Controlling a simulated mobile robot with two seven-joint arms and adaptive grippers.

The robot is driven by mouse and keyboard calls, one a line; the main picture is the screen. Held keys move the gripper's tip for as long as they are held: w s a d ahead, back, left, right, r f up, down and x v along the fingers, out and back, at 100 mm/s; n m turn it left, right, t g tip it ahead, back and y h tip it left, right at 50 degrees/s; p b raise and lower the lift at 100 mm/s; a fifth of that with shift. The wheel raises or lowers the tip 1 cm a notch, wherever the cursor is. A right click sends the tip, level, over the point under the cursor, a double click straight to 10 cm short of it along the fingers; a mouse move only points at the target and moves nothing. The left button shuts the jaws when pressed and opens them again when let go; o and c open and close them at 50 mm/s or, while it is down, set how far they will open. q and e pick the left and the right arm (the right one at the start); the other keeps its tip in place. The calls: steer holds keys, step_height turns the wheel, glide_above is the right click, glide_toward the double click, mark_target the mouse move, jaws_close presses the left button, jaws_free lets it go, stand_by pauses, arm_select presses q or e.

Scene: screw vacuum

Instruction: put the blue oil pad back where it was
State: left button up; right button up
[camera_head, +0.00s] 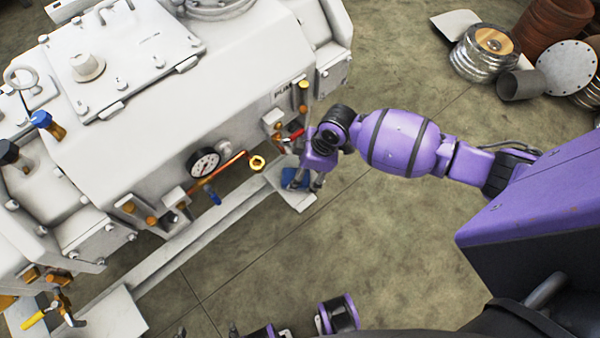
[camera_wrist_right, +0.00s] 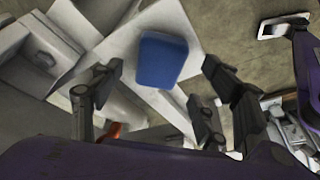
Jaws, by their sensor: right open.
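The blue oil pad (camera_head: 292,178) shows as a small blue patch at the pale foot plate (camera_head: 298,200) by the near corner of the white vacuum pump (camera_head: 150,95). In the right wrist view the pad (camera_wrist_right: 162,58) appears as a whole blue block against the pale plate, beyond the fingertips. My right gripper (camera_head: 305,184) is over the pad in the head view and hides part of it. Its fingers (camera_wrist_right: 160,85) are spread wide with nothing between their tips. Of my left arm, only purple and dark parts show at the bottom edge; its jaws are not clear.
A pressure gauge (camera_head: 204,163), a copper pipe (camera_head: 225,168) and a red-handled valve (camera_head: 293,136) jut from the pump's side close to my right gripper. Metal cylinders (camera_head: 482,55) and a flange (camera_head: 567,68) lie at the upper right. The concrete floor between is clear.

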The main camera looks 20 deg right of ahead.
steer(key=p+v, duration=0.1)
steer(key=v, duration=0.7)
steer(key=shift+r, duration=0.2)
steer(key=shift+s+d, duration=0.1)
steer(key=s+a+f+m+t+y, duration=0.1)
steer(key=s+a+f+m+t, duration=0.2)
steer(key=s, duration=0.4)
steer(key=s+a+f+m+y, duration=0.1)
steer(key=s+a+f+m, duration=0.3)
steer(key=s, duration=0.4)
steer(key=s+d+m+t+h, duration=0.1)
steer(key=s+d+m+h, duration=0.1)
steer(key=s+d, duration=0.2)
steer(key=s+d+m+t+h, duration=0.1)
steer(key=s+d, duration=0.4)
steer(key=s, duration=0.6)
steer(key=shift+m+t+h, duration=0.4)
steer(key=shift+m+h, duration=0.5)
steer(key=shift+m, duration=0.3)
steer(key=shift+s+d+r, duration=0.1)
